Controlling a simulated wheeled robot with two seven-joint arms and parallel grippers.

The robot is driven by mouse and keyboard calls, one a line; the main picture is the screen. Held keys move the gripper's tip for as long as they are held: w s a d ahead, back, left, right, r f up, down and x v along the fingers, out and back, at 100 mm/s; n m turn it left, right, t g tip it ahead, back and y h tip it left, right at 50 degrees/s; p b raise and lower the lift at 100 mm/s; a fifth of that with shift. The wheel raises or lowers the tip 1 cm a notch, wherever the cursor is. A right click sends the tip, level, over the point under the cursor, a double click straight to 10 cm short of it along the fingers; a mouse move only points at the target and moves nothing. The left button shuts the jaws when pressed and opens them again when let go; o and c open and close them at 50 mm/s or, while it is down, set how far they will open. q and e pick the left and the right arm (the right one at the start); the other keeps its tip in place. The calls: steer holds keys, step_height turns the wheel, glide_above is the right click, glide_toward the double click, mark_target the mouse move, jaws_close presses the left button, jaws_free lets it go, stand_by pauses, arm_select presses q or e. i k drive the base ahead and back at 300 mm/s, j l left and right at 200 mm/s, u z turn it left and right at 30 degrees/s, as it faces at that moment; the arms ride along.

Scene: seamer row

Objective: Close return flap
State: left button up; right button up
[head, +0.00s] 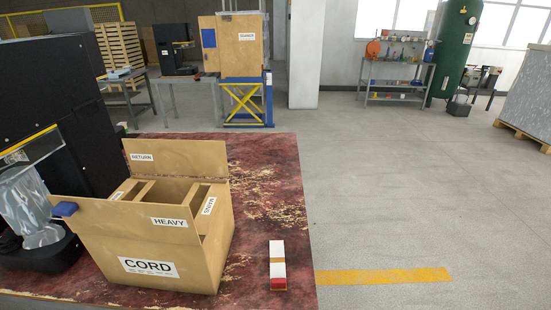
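The cardboard box (200,270) marked CORD sits on the worn red surface (262,180) at lower left. Its return flap (185,158), labelled RETURN, stands up along the far side, open. The flap labelled HEAVY (120,217) is on the near side and also looks raised. Labelled side parts (208,205) show between them, with brown strips and gaps; how far they are folded is hard to tell. A small blue piece (65,209) is at the left end of the HEAVY flap. Neither of my grippers is in view.
A white block with a red end (277,262) lies right of the box. A dark machine (50,90) stands close on the left. Open floor (400,200) lies right. A blue-yellow lift (245,105), pillar (304,50), tool bench (395,80) and green tank (453,50) are farther back.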

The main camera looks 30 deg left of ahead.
mark_target(180, 157)
steer(key=i+l+z, duration=0.2)
steer(key=l+z, duration=0.15)
steer(key=i+l+z, duration=0.25)
steer(key=z, duration=0.15)
steer(key=i+l+z, duration=0.35)
steer(key=i+j+u, duration=0.1)
steer(key=i+u, duration=0.6)
steer(key=u, duration=0.2)
steer(key=i+l+u, duration=0.15)
steer(key=i+u, duration=0.3)
steer(key=i+j+u, duration=0.2)
steer(key=i+u, duration=1.05)
steer(key=i+l+u, duration=0.2)
steer(key=u, duration=0.25)
steer(key=i+u, duration=0.15)
steer(key=u, duration=0.25)
steer(key=i+l+u, duration=0.15)
steer(key=u, duration=0.25)
steer(key=i+l+u, duration=0.1)
steer(key=u, duration=0.3)
steer(key=i+l+u, duration=0.15)
steer(key=u, duration=0.3)
steer(key=l+u, duration=0.25)
steer(key=u, duration=0.15)
steer(key=i+l+u, duration=0.1)
steer(key=u, duration=0.2)
steer(key=i+l+u, duration=0.1)
steer(key=u, duration=0.2)
